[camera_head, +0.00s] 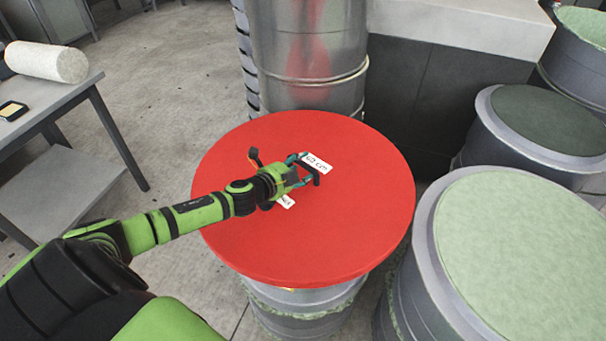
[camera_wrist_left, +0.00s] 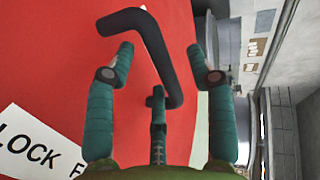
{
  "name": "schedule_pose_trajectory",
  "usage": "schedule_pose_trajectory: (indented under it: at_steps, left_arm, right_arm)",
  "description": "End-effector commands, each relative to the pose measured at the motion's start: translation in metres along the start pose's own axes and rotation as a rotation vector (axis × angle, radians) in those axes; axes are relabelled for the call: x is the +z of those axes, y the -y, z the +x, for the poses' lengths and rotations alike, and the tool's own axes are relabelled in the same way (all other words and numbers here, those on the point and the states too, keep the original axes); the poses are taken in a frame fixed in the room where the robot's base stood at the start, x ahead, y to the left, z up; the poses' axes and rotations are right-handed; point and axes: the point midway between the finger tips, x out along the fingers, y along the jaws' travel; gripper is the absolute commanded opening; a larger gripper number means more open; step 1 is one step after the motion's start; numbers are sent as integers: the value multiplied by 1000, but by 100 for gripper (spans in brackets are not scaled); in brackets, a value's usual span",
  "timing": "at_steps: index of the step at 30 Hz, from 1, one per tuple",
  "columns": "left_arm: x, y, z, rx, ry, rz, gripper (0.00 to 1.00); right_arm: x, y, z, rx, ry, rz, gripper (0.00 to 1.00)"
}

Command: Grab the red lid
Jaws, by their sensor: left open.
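The round red lid (camera_head: 350,220) lies flat on top of a grey drum-like mould in the head view, and it fills the left of the left wrist view (camera_wrist_left: 50,60). A bent black handle (camera_wrist_left: 152,42) stands on the lid and shows as a dark bar in the head view (camera_head: 313,174). My left gripper (camera_head: 300,170) is over the middle of the lid, right at the handle. In the left wrist view its teal fingers (camera_wrist_left: 160,62) are spread, with the handle passing between them. I cannot tell whether they touch it. My right gripper is out of view.
A white label (camera_head: 316,163) is on the lid beside the handle. A shiny metal cylinder (camera_head: 310,50) stands directly behind the lid. Grey moulds with green tops (camera_head: 525,255) crowd the right. A grey table (camera_head: 55,97) holds a white roll (camera_head: 47,62) at left; open floor lies between.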

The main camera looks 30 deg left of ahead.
Motion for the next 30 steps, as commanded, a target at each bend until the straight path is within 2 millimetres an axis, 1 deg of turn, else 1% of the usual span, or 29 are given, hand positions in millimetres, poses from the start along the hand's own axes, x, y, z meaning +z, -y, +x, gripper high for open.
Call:
schedule_pose_trajectory:
  at_steps: [1,3,11,12,14,15,16,19,20,27,30]
  left_arm:
    - [0,1,6,-1,0,-1,54]
    - [-1,0,10,0,-1,0,54]
    - [0,-1,12,1,-1,1,54]
    - [0,-1,12,1,-1,1,50]
    - [0,-1,12,1,-1,1,26]
    - [0,-1,12,1,-1,1,10]
    - [0,-1,12,1,-1,1,0]
    - [0,-1,12,0,-1,0,0]
    - [-1,5,13,-9,-3,1,0]
    - [-1,5,12,-7,-3,-2,0]
    - [-1,7,11,-8,-4,-2,0]
  right_arm:
    - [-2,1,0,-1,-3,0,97]
    - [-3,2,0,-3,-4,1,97]
    - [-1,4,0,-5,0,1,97]
    - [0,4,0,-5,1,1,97]
    - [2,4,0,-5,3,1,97]
    - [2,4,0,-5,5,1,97]
    - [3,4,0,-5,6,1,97]
    - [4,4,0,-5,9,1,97]
    - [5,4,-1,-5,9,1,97]
    - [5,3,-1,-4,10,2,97]
    - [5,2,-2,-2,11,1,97]
